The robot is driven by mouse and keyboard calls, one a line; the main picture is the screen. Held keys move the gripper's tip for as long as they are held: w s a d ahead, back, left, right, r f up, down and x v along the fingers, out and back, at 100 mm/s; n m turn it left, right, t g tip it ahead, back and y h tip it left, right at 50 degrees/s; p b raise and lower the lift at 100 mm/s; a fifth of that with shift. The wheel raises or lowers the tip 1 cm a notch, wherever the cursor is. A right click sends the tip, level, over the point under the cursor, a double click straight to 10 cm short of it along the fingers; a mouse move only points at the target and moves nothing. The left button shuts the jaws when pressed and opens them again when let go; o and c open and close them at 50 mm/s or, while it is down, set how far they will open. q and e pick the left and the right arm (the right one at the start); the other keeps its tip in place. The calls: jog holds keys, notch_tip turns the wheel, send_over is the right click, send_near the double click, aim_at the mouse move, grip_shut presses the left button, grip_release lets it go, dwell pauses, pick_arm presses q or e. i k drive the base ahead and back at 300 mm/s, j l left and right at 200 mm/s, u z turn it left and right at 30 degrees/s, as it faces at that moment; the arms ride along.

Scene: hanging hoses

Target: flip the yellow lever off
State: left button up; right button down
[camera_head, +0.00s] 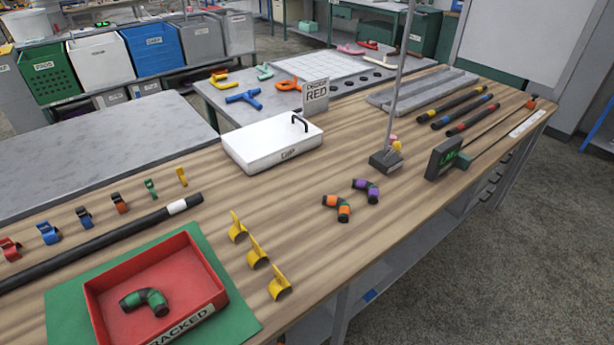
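I cannot tell for certain which yellow thing is the lever. A small upright yellow piece (181,177) stands at the far end of a row of coloured clip-like pieces on the wooden table (330,235). Three larger yellow curved pieces (257,254) stand in a line right of the red tray. A yellow fitting (218,76) lies on the grey table behind. A small yellow part (397,147) shows by the base of the thin post. Neither of my grippers is in view, and nothing touches these pieces.
A red tray (205,317) on a green mat (238,318) holds a green-black elbow. The front middle is clear.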

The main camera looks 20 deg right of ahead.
aim_at(397, 145)
jog(key=j+z, duration=0.1)
jog(key=z, duration=1.25)
